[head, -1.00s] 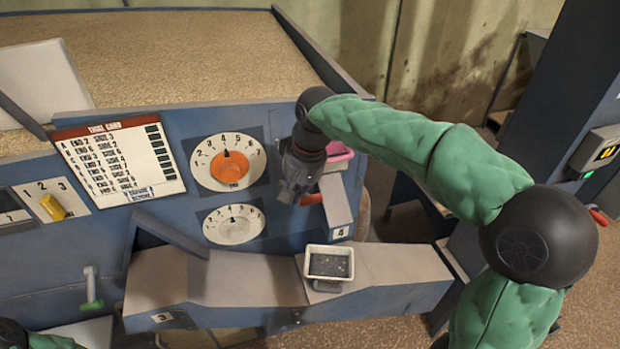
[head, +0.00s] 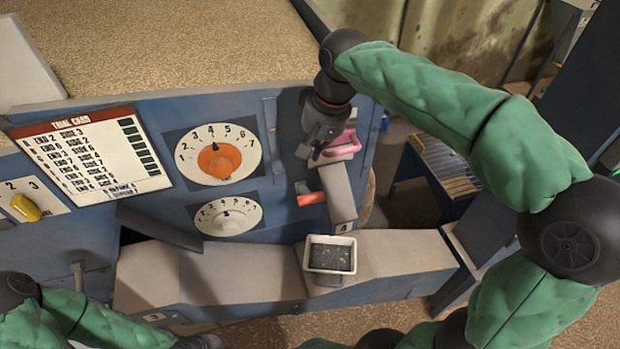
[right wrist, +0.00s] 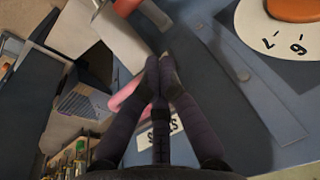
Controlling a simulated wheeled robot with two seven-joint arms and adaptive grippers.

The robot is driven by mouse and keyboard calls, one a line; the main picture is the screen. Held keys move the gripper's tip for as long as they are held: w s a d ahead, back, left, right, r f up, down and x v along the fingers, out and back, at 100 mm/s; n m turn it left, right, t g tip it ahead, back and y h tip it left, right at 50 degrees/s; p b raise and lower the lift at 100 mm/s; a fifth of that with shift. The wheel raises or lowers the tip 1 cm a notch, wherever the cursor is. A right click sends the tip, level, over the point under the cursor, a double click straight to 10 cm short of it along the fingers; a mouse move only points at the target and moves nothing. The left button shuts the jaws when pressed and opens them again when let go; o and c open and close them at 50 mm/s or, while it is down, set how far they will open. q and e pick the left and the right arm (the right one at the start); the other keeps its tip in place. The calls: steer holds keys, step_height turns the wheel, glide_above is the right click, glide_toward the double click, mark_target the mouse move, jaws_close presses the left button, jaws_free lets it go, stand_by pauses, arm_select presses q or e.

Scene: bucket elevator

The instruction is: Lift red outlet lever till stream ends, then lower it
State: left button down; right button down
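The red outlet lever (head: 311,199) sticks out to the left of the grey chute marked 4 (head: 338,190), on the blue machine front. In the right wrist view a red piece, likely this lever (right wrist: 126,5), shows at the top edge. My right gripper (head: 306,153) is above the lever and apart from it, beside a pink part (head: 343,146). In the right wrist view the fingers of my right gripper (right wrist: 160,62) meet at the tips with nothing seen between them. I see no stream at the chute. My left arm shows at lower left; its gripper is out of view.
A white tray (head: 309,258) with dark contents sits on the grey ledge (head: 390,258) under the chute. Two dials, the upper with an orange knob (head: 219,160), and a trial card (head: 95,155) are to the left. A grain-filled bin (head: 180,45) lies above.

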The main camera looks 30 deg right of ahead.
glide_above(306, 191)
steer(key=d, duration=0.2)
steer(key=s+x, duration=0.1)
steer(key=x, duration=0.4)
steer(key=shift+s+a+f, duration=0.2)
steer(key=shift+f, duration=0.35)
steer(key=shift+s+a+f, duration=0.2)
steer(key=shift+f, duration=0.4)
steer(key=shift+s+a+f, duration=0.15)
steer(key=shift+a+f, duration=0.1)
steer(key=shift+f, duration=0.3)
